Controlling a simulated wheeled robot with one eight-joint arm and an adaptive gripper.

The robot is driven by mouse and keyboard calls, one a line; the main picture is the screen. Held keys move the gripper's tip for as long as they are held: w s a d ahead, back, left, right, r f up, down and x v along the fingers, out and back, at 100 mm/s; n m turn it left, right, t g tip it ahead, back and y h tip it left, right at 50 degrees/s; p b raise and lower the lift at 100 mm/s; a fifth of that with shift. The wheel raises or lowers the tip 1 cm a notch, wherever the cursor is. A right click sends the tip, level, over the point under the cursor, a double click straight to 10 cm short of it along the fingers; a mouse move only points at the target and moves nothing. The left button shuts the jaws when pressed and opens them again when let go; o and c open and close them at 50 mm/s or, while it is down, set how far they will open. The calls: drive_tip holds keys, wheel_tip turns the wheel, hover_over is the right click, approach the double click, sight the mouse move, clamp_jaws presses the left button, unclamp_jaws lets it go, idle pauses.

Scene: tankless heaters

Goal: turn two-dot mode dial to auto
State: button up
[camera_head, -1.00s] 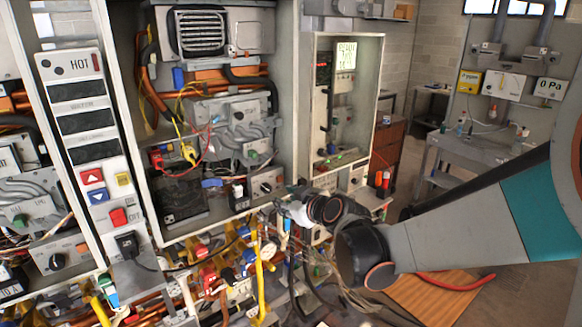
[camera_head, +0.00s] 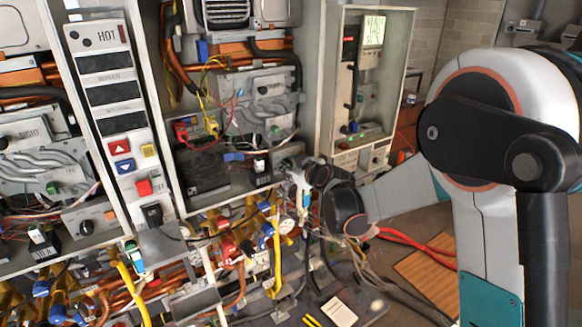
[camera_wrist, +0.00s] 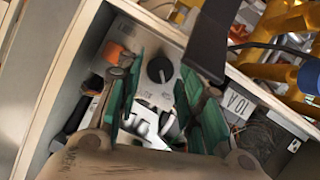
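A round black dial (camera_wrist: 160,68) with a pale pointer mark sits on a grey panel (camera_wrist: 143,92) in the wrist view. I cannot make out dots or an auto mark beside it. My gripper (camera_wrist: 162,73) is open, its green-lined fingers apart on the left and right of the dial in the picture. I cannot tell whether they touch it; nothing is clearly held. In the head view my gripper (camera_head: 299,181) is at the lower right of the middle heater cabinet, partly hiding the panel. Another black dial (camera_head: 87,227) is on the left heater unit.
The cabinet's pale edge (camera_wrist: 62,75) runs close by on the left in the wrist view. A box marked 10A (camera_wrist: 236,103) and yellow pipes (camera_wrist: 290,70) are on the right. Pipes and valves (camera_head: 235,245) crowd below the cabinets. Red hoses (camera_head: 415,245) lie at right.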

drive_tip(key=shift+w+a+f, duration=0.25)
drive_tip(key=shift+w+a, duration=0.1)
drive_tip(key=shift+w, duration=0.25)
drive_tip(key=shift+c, duration=0.4)
drive_tip(key=c, duration=0.7)
drive_tip(key=shift+d+m+b, duration=0.1)
drive_tip(key=shift+m+b, duration=0.2)
drive_tip(key=shift+f+m+g+y+b, duration=0.1)
drive_tip(key=shift+m+g+y+b, duration=0.45)
drive_tip(key=shift+m+b, duration=0.3)
drive_tip(key=shift+w+d+m+g+y+b, duration=0.1)
drive_tip(key=shift+m+g+y+b, duration=0.25)
drive_tip(key=shift+m+y+b, duration=0.75)
drive_tip(key=shift+m, duration=0.25)
